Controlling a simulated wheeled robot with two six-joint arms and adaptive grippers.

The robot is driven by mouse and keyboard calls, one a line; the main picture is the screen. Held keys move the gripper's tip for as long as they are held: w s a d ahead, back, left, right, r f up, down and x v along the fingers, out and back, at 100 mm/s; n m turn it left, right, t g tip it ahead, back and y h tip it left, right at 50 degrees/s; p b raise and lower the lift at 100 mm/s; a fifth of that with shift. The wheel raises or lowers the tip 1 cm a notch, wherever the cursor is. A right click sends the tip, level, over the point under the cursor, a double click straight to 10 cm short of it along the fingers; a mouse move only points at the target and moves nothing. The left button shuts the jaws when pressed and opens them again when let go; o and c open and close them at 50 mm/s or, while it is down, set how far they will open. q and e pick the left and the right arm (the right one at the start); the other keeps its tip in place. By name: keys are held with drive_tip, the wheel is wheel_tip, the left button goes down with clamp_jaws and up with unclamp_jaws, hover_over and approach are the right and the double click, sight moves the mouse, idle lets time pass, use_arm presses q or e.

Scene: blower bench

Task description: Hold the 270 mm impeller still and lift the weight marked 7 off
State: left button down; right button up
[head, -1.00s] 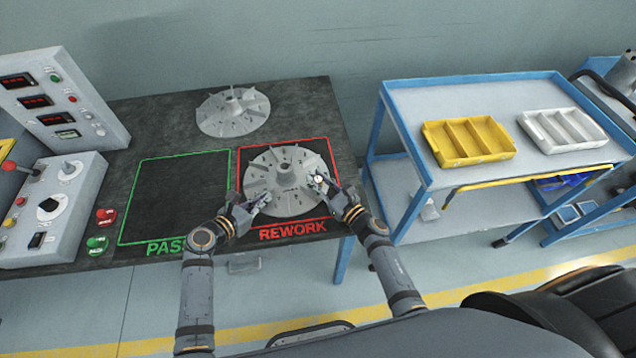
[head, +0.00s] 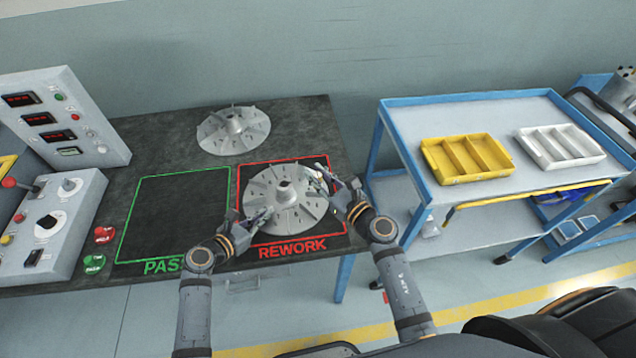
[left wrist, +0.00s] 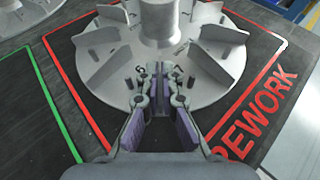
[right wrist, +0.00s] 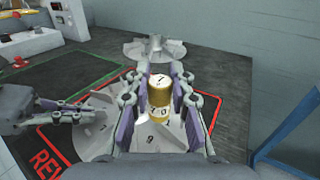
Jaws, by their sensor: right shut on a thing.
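The grey finned impeller (head: 270,212) lies flat in the red REWORK square; it also shows in the left wrist view (left wrist: 215,75). My left gripper (head: 264,216) is at its near left side. My right gripper (head: 322,178) is over the right side of the impeller. In the right wrist view it is shut on a brass weight (right wrist: 159,98) with a white top bearing a dark mark that looks like a 7. Whether the weight's bottom touches the impeller is hidden.
A second impeller (head: 233,130) stands at the back of the dark bench. The green PASS square (head: 180,215) is empty. Control boxes stand at the left. A blue trolley (head: 405,115) at the right carries a yellow tray (head: 432,160) and a white tray (head: 597,158).

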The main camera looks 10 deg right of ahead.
sight(318, 175)
use_arm(q)
drive_tip(key=shift+s+f, duration=0.15)
drive_tip(key=shift+f, duration=0.1)
use_arm(e)
drive_tip(key=shift+r, duration=2.25)
use_arm(q)
drive_tip(key=c, duration=1.5)
unclamp_jaws()
drive_tip(key=shift+o, duration=0.3)
drive_tip(key=shift+r, duration=0.1)
drive_tip(key=shift+a+r, duration=0.1)
drive_tip(key=v, duration=1.1)
drive_tip(key=shift+s+a+r, duration=0.15)
drive_tip(key=shift+a+r, duration=0.05)
drive_tip(key=shift+a, duration=0.05)
